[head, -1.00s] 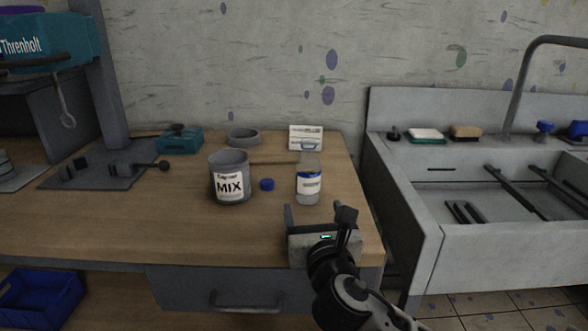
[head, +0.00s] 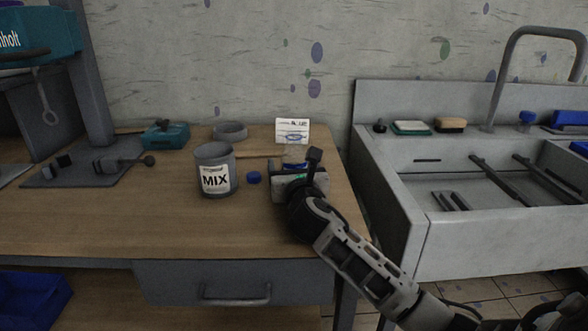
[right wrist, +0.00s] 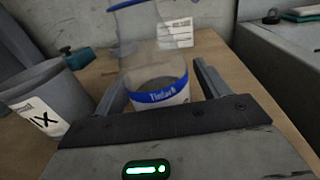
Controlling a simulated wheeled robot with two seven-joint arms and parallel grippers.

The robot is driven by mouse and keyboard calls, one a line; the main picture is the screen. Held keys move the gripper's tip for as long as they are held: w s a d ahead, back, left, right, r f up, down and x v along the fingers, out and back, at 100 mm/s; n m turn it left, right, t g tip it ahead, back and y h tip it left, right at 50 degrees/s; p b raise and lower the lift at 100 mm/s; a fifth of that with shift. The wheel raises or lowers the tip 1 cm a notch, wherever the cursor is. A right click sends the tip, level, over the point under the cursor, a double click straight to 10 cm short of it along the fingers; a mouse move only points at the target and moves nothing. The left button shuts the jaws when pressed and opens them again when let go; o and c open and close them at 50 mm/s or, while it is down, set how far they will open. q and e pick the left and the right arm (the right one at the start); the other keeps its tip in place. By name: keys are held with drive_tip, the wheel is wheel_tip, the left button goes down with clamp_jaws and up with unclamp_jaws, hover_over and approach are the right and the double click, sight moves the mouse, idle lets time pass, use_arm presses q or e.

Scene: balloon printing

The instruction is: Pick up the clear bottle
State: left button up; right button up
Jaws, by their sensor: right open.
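The clear bottle (right wrist: 150,50), with a blue-edged label, stands upright in the right wrist view. In the head view only its upper part (head: 296,155) shows, and my gripper hides the rest. My right gripper (right wrist: 160,80) is open, with one finger on each side of the bottle's lower part; I cannot tell whether either finger touches it. In the head view the right gripper (head: 298,180) is low over the bench, in front of the bottle. My left gripper is not in view.
A grey MIX can (head: 215,172) stands left of the bottle, with a blue cap (head: 254,177) between them. A white card (head: 292,130) stands behind. A stick lies behind the can. A sink (head: 480,240) is to the right. The bench front is clear.

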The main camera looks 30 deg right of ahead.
sight(293, 134)
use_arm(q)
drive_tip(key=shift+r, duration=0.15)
use_arm(e)
drive_tip(key=shift+w+d, duration=0.15)
drive_tip(key=shift+w, duration=0.15)
drive_tip(key=c, duration=1.1)
drive_tip(key=shift+r, duration=0.15)
